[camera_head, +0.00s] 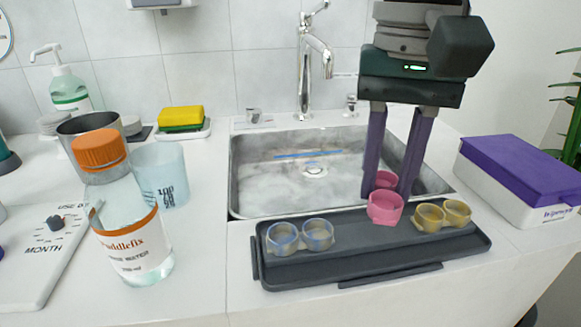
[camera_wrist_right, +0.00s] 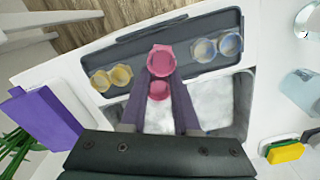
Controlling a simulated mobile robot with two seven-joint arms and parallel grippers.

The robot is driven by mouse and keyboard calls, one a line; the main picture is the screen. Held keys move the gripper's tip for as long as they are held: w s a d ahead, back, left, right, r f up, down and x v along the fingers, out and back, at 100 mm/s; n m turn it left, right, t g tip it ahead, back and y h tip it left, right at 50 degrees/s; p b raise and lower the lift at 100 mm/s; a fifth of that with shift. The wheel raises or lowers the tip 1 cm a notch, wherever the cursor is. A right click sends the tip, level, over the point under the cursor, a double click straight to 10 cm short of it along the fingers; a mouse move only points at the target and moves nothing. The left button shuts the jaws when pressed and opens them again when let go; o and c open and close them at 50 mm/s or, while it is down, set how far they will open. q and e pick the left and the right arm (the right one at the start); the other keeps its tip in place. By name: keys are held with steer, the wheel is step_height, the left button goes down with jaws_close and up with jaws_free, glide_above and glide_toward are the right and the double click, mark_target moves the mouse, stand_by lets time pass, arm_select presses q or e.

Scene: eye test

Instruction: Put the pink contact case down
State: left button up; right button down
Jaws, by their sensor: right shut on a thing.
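The pink contact case (camera_head: 385,208) has two round cups, one in front of the other. My right gripper (camera_head: 389,188) comes down from above and is shut on it, one finger on each side. The case also shows in the right wrist view (camera_wrist_right: 161,62), between the fingertips (camera_wrist_right: 161,78). It is over the back middle part of the dark grey tray (camera_head: 350,262); I cannot tell whether it touches the tray. A clear blue case (camera_head: 300,237) sits on the tray at left and a yellow case (camera_head: 441,216) at right. My left gripper is not in view.
The steel sink (camera_head: 255,185) with its faucet (camera_head: 304,70) lies behind the tray. A purple-lidded white box (camera_head: 520,175) stands at right. A bottle with an orange cap (camera_head: 130,235), a light blue cup (camera_head: 165,172) and a yellow sponge (camera_head: 181,117) stand at left.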

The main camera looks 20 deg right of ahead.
mark_target(383, 197)
step_height(383, 197, down, 4)
steer(key=shift+b, duration=0.5)
steer(key=shift+f, duration=0.15)
steer(key=c, duration=0.6)
jaws_free()
steer(key=shift+f, duration=0.1)
steer(key=shift+c, duration=0.2)
